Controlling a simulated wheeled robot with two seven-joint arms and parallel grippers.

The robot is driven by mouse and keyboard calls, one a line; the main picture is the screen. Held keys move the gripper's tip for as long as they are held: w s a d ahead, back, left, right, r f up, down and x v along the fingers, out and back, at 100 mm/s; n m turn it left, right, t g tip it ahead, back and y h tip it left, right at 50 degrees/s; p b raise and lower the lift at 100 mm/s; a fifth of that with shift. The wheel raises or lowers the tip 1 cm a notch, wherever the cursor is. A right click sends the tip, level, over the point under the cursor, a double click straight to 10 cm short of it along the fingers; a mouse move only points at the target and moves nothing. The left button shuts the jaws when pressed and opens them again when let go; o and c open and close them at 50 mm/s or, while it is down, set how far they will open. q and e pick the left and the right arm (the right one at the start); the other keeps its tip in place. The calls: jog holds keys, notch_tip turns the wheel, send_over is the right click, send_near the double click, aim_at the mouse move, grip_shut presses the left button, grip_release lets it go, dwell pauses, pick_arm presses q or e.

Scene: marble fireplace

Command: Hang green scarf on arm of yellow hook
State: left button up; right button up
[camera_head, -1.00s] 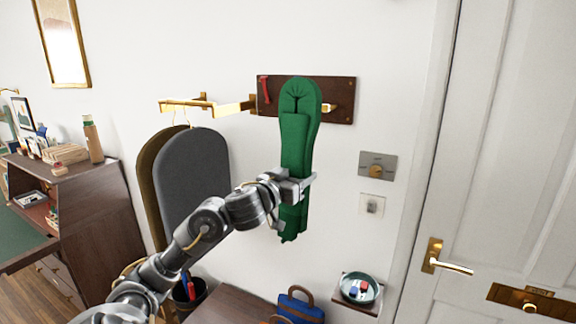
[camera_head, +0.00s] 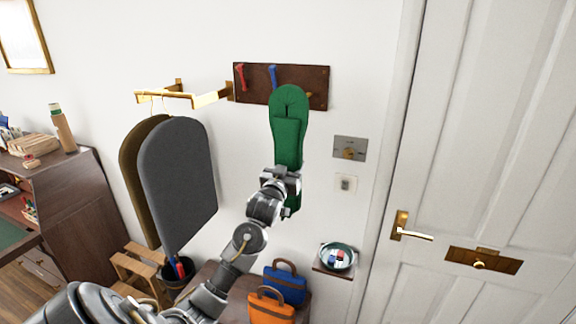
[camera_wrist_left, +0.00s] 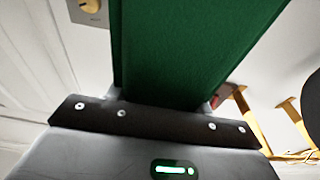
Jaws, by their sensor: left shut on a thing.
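The green scarf (camera_head: 290,130) hangs upright, folded with a loop at its top, in front of the right part of the dark wooden hook board (camera_head: 254,90). My left gripper (camera_head: 281,182) is shut on the scarf's lower part. In the left wrist view, the scarf (camera_wrist_left: 190,45) rises from the gripper (camera_wrist_left: 155,112). The board carries a red hook (camera_head: 241,77) at left and a blue hook (camera_head: 273,77) in the middle. The yellow hook is mostly or wholly hidden behind the scarf's top. I cannot tell whether the scarf touches it. My right gripper is out of view.
A brass rail (camera_head: 180,95) with a grey garment cover (camera_head: 178,180) projects left of the board. Below are a bowl (camera_head: 337,256), a blue bag (camera_head: 285,284) and an orange bag (camera_head: 270,307).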

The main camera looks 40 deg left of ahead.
pick_arm(q)
jog(key=b+x, duration=0.1)
jog(key=x, duration=0.1)
jog(key=f+b+x, duration=0.1)
jog(key=x, duration=0.2)
jog(key=shift+w+a+f, duration=0.1)
jog(key=shift+w, duration=0.1)
dwell(0.3)
jog(key=shift+w, duration=0.15)
dwell(0.4)
jog(key=shift+w, duration=0.1)
jog(key=f+b+x, duration=0.1)
jog(key=b+x, duration=0.1)
jog(key=x, duration=0.4)
jog(key=shift+w+b, duration=0.2)
jog(key=shift+b, duration=0.15)
dwell(0.9)
jog(key=shift+r, duration=0.1)
jog(key=shift+w, duration=0.1)
